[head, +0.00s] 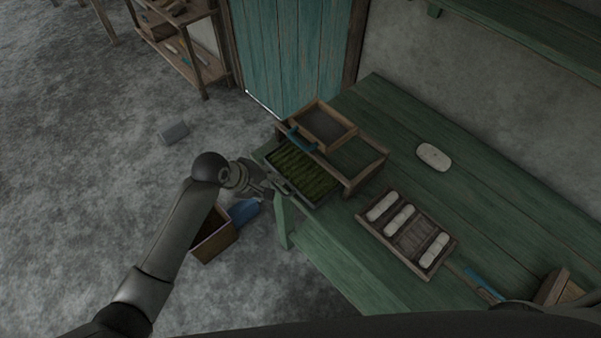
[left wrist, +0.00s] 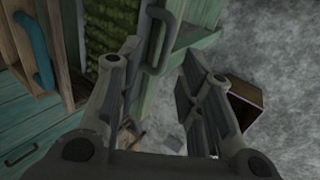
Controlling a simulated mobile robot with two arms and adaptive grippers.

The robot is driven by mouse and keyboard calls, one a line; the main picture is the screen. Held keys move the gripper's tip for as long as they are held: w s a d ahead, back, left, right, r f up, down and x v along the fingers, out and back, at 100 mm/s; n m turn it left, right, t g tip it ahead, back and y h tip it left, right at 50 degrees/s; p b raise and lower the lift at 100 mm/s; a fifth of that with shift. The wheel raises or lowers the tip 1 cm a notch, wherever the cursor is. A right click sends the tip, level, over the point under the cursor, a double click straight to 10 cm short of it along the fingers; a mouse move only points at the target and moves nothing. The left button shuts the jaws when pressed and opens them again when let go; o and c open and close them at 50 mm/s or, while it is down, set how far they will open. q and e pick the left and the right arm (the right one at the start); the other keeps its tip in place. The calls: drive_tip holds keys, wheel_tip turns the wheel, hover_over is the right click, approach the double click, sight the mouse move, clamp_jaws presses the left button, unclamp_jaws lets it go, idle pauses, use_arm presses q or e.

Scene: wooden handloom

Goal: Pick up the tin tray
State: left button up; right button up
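The tin tray (head: 325,198) is a dark, shallow tray filled with green, moss-like stuff. It sits at the near left end of the green table, beside the wooden box. In the left wrist view its dark loop handle (left wrist: 168,45) juts from its side, with the green filling beyond. My left gripper (head: 270,187) is at the tray's outer left side. In the left wrist view my left gripper (left wrist: 158,72) is open, with one finger on each side of the handle's near end. I cannot tell whether a finger touches it. My right gripper is not in view.
A wooden box (head: 363,176) with a raised, blue-handled drawer (head: 324,127) stands against the tray. A slatted rack (head: 412,236) with pale bars lies to the right. A wooden crate (head: 215,238) stands on the floor below my left arm. The table's back middle is mostly clear.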

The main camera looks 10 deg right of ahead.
sight(277, 190)
use_arm(q)
drive_tip(key=x, duration=0.3)
drive_tip(key=shift+s+d+f, duration=0.1)
drive_tip(key=shift+s+f, duration=0.15)
drive_tip(key=shift+f, duration=0.15)
drive_tip(key=shift+w+d+f, duration=0.2)
drive_tip(key=shift+f, duration=0.25)
drive_tip(key=shift+c, duration=0.2)
clamp_jaws()
